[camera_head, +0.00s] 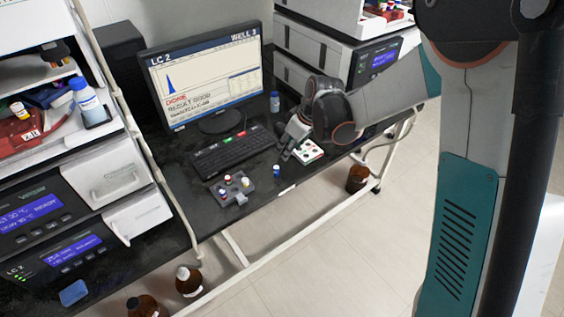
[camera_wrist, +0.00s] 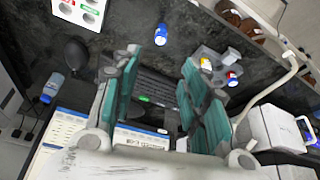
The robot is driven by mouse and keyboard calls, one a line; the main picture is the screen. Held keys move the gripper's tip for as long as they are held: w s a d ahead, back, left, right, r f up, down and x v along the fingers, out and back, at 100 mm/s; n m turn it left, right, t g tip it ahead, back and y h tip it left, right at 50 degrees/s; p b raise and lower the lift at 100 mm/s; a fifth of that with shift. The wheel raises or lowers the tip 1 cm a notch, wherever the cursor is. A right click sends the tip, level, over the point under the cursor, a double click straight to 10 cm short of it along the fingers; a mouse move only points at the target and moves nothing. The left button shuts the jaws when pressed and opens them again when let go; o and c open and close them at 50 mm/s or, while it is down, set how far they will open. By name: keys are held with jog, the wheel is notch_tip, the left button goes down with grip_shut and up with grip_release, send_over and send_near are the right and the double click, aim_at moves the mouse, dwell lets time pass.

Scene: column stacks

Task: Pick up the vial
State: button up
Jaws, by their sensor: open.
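A small blue-capped vial (camera_head: 277,171) stands alone near the front edge of the black bench. In the wrist view the vial (camera_wrist: 161,34) shows beyond and roughly between my fingertips, with clear space around it. My gripper (camera_head: 287,151) is open and empty, low over the bench behind the vial. In the wrist view the two teal-padded fingers of my gripper (camera_wrist: 161,62) are spread wide with nothing between them. Another blue-capped vial or bottle (camera_head: 275,101) stands beside the monitor and is also in the wrist view (camera_wrist: 52,86).
A grey rack (camera_head: 240,197) with several capped vials stands left of the lone vial. A white tray (camera_head: 309,151) lies right of my gripper. The keyboard (camera_head: 232,152) and monitor (camera_head: 207,78) stand behind. Brown bottles (camera_head: 189,282) are on the floor below the bench.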

jog(key=b, duration=0.3)
send_over(277, 168)
jog(key=s+d, duration=0.1)
jog(key=d, duration=0.1)
notch_tip(277, 168, down, 8)
jog(key=b+x, duration=0.1)
jog(key=x, duration=0.1)
jog(key=b+x, duration=0.1)
jog(key=x, duration=0.2)
jog(key=shift+s+a+f, duration=0.15)
jog(key=shift+s+f, duration=0.05)
jog(key=shift+f, duration=0.05)
jog(key=c, duration=0.9)
jog(key=shift+r, duration=0.1)
